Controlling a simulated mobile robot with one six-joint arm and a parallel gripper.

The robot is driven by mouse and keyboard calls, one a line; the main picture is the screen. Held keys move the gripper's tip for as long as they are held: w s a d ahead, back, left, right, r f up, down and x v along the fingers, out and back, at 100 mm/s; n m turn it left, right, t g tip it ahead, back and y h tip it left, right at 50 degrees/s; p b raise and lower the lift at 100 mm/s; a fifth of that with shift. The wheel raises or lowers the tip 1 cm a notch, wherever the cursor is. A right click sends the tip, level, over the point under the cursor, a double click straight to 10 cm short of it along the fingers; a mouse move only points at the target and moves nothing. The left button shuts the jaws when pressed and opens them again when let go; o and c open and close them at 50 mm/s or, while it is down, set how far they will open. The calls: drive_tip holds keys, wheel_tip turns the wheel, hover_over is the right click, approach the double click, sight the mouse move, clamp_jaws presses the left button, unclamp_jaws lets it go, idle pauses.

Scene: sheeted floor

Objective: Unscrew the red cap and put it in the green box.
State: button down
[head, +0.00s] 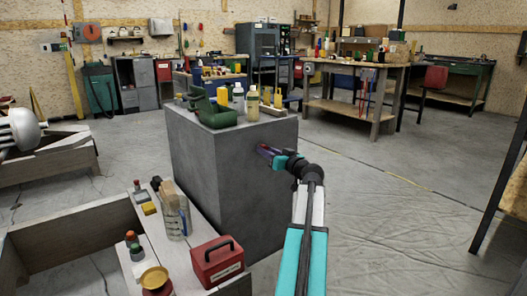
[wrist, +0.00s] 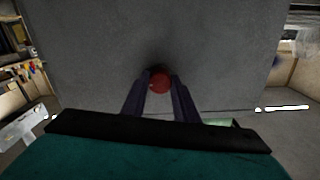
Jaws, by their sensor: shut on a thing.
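My gripper (head: 264,150) reaches to the right-hand side of the large grey block (head: 240,185). In the wrist view, its two dark fingers (wrist: 160,84) are shut on the round red cap (wrist: 159,80), which sits between the fingertips. The grey face of the block fills the view behind the cap, with a dark shadow just above it. I cannot tell whether the cap is still attached there or apart from the face. A pale green thing (wrist: 222,122) shows low on the right, mostly hidden by my gripper; I cannot tell if it is the green box.
A wooden workbench (head: 350,90) stands behind. The sheeted floor (head: 400,220) at right is clear.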

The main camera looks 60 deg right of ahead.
drive_tip(key=shift+n, duration=1.8)
drive_tip(key=c, duration=1.3)
unclamp_jaws()
drive_tip(key=shift+c, duration=0.9)
drive_tip(key=shift+r+p, duration=0.1)
drive_tip(key=shift+p, duration=0.2)
drive_tip(key=m+p, duration=1.6)
drive_tip(key=m, duration=0.3)
drive_tip(key=shift+m, duration=0.3)
